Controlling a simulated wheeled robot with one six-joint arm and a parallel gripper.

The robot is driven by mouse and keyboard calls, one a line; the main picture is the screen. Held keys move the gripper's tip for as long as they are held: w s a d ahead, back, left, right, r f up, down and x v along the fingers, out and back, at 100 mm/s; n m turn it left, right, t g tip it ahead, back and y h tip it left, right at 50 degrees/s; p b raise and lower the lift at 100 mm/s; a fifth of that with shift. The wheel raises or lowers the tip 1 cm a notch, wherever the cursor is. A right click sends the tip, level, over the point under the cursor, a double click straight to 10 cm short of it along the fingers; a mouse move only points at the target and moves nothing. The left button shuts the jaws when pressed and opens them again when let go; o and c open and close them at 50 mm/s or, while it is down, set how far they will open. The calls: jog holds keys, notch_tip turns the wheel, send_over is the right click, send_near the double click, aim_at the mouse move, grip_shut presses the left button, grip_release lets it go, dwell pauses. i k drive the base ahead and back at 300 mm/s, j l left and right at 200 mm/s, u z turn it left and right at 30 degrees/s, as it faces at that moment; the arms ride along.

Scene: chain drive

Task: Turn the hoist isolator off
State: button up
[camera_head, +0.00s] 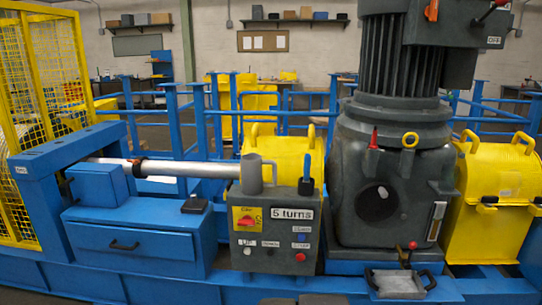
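A grey control box (275,240) stands in the middle on the blue frame. On its left is a red rotary switch (242,221) on a yellow plate, which looks like an isolator; its small markings are too blurred to read. Below it are a white button (247,251) and further buttons, with labels that seem to read UP and DOWN. A lever with a red knob (499,4) sits at the top right on the motor box, above a label reading OFF. I cannot tell from the labels which switch is the hoist isolator. My gripper is not in view.
A sign reading "5 turns" (292,213) is on the box. A grey open-topped holder (251,174) and a blue-handled item (307,186) stand above it.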

aim_at(246, 220)
jog(key=k+j+u, duration=0.15)
jog(key=k, duration=0.25)
jog(key=k+j+u, duration=0.15)
jog(key=k+j, duration=0.2)
jog(key=k, duration=0.05)
